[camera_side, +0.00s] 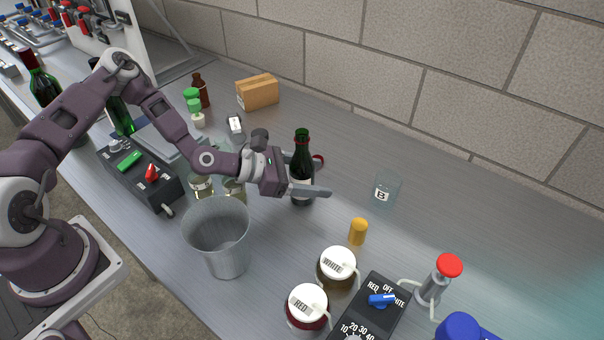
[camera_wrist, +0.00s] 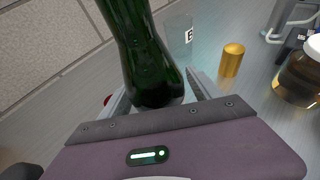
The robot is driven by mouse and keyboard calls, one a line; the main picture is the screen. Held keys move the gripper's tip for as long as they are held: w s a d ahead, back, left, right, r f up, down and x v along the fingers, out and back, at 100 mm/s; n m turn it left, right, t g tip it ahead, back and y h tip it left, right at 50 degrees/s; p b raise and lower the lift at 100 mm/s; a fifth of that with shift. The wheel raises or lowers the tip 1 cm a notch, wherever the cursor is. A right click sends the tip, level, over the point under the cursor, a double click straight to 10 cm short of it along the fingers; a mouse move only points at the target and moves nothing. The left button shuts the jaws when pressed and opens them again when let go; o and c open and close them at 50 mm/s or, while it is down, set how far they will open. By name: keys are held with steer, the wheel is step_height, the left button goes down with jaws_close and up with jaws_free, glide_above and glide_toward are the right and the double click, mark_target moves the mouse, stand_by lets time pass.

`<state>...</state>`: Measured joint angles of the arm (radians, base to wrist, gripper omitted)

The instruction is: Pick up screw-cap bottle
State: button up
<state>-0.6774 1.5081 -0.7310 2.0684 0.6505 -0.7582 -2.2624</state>
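In the wrist view my gripper (camera_wrist: 162,92) is open, and narrow gaps show between the fingers and the glass. The near finger hides part of the bottle's lower body.
A glass beaker marked B (camera_side: 385,188) and an orange cylinder (camera_side: 358,232) stand right of the bottle. Jars labelled WHITE (camera_side: 338,268) and RED (camera_side: 307,305) stand nearer. A cardboard box (camera_side: 258,92) lies behind.

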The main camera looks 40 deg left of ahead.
jaws_close()
steer(key=shift+r, duration=0.1)
